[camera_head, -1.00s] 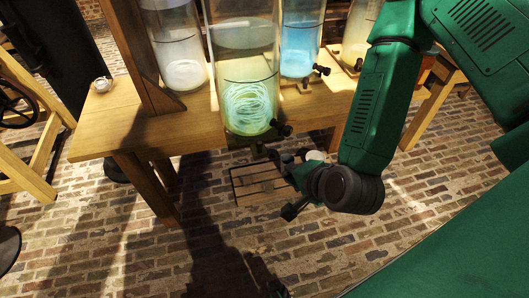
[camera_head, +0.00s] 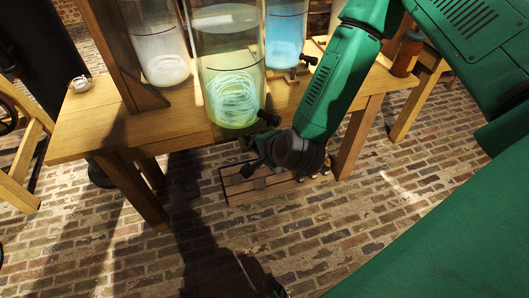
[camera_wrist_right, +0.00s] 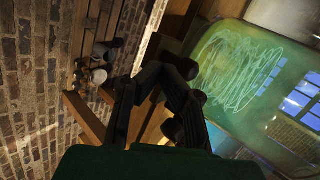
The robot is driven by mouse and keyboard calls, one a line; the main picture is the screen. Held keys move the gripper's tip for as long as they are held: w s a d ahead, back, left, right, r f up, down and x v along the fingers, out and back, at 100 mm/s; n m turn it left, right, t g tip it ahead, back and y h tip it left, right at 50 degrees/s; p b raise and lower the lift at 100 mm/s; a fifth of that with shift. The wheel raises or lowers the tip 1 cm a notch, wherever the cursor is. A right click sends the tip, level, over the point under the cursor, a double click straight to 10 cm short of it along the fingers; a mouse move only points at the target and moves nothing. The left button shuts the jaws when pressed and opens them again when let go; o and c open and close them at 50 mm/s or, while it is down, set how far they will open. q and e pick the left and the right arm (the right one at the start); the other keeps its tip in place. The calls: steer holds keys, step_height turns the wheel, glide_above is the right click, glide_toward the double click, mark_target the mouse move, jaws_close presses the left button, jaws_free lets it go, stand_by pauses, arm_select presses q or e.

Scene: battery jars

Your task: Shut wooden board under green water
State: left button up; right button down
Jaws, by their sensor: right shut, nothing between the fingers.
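The green-water jar (camera_head: 232,85) stands at the front edge of the wooden table, with a pale coil inside. A dark knob (camera_head: 269,118) sticks out by its lower right side. My right gripper (camera_head: 252,160) is shut and empty, just below the table's front edge under this jar. The wooden board under the jar is mostly hidden by the gripper and table edge; I cannot tell its position. In the right wrist view my fingers (camera_wrist_right: 165,85) are beside the green jar (camera_wrist_right: 235,75), close to dark knobs; contact is unclear. My left gripper does not show clearly.
A clear jar (camera_head: 160,55) and a blue jar (camera_head: 286,35) stand behind on the table (camera_head: 85,125). An amber jar (camera_head: 407,55) is at the right. A slatted wooden platform (camera_head: 240,190) lies below the table. The brick floor (camera_head: 350,225) in front is open.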

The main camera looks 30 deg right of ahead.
steer(key=shift+w+a, duration=0.1)
steer(key=shift+w, duration=0.45)
